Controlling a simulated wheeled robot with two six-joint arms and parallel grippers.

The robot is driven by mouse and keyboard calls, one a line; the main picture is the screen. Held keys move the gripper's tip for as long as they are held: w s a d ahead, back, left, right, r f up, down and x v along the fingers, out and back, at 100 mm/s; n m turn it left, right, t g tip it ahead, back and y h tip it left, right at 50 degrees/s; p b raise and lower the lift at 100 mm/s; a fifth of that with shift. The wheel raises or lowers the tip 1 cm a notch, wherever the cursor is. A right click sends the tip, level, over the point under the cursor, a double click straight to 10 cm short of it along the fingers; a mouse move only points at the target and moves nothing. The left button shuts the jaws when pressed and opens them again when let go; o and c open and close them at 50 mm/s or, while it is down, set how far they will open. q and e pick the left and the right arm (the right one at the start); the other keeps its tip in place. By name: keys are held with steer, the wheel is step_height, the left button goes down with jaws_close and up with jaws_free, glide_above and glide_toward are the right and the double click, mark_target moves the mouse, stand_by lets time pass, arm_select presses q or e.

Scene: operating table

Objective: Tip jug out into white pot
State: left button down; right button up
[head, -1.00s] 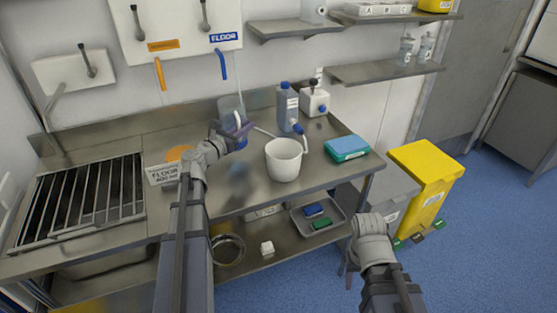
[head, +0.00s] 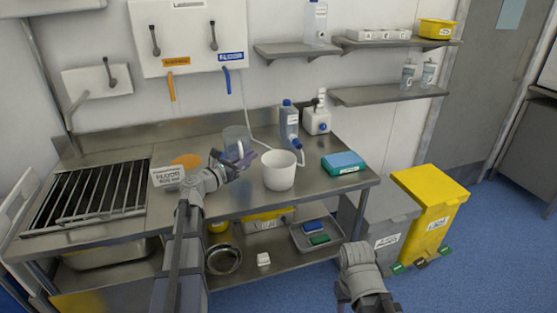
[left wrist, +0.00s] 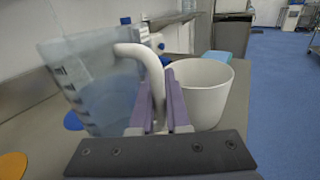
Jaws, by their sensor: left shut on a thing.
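The clear jug (head: 236,141) has a white handle. It also shows large on the left of the left wrist view (left wrist: 95,80), with dark level marks and a bluish tint low inside. My left gripper (head: 246,159) is shut on the handle, which stands between its purple fingers in the left wrist view (left wrist: 160,105). The white pot (head: 279,172) stands upright on the steel table, just right of the gripper. In the left wrist view the pot (left wrist: 203,97) is behind and right of the fingers. I cannot see into its bottom. My right gripper is out of view.
A blue-capped bottle (head: 289,125) and a white pump container (head: 317,119) stand behind the pot. A teal-and-blue box (head: 343,162) is to its right. A label stand (head: 168,176) and an orange disc (head: 187,160) lie left. A slatted rack (head: 90,194) fills the table's left end.

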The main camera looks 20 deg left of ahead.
arm_select(q)
steer(key=d+m+y+p, duration=0.1)
steer(key=m+p, duration=0.1)
steer(key=r+m+g+p, duration=0.1)
steer(key=m+p, duration=0.1)
steer(key=d+m+g+y+p, duration=0.1)
steer(key=m+p, duration=0.1)
steer(key=p, duration=0.1)
steer(key=shift+d+r+y, duration=0.2)
steer(key=shift+d+y, duration=0.1)
stand_by(0.5)
steer(key=shift+a+r+m+g+y+p, duration=0.2)
steer(key=shift+m+g+y+p, duration=0.15)
steer(key=shift+m+p, duration=0.2)
stand_by(0.5)
steer(key=shift+a+r+m+y+p, duration=0.25)
steer(key=shift+r+m+y+p, duration=0.15)
steer(key=shift+p, duration=0.35)
steer(key=shift+a+f+m+y, duration=0.35)
steer(key=shift+f+m+y, duration=0.1)
steer(key=shift+m+y, duration=0.1)
stand_by(1.1)
steer(key=shift+a+f+m+y+b, duration=0.1)
steer(key=shift+f+m+y+b, duration=0.15)
steer(key=shift+f+b, duration=0.7)
steer(key=shift+a+f+m+y+b, duration=0.1)
steer(key=shift+f+m+y+b, duration=0.15)
steer(key=shift+f+b, duration=0.65)
stand_by(1.1)
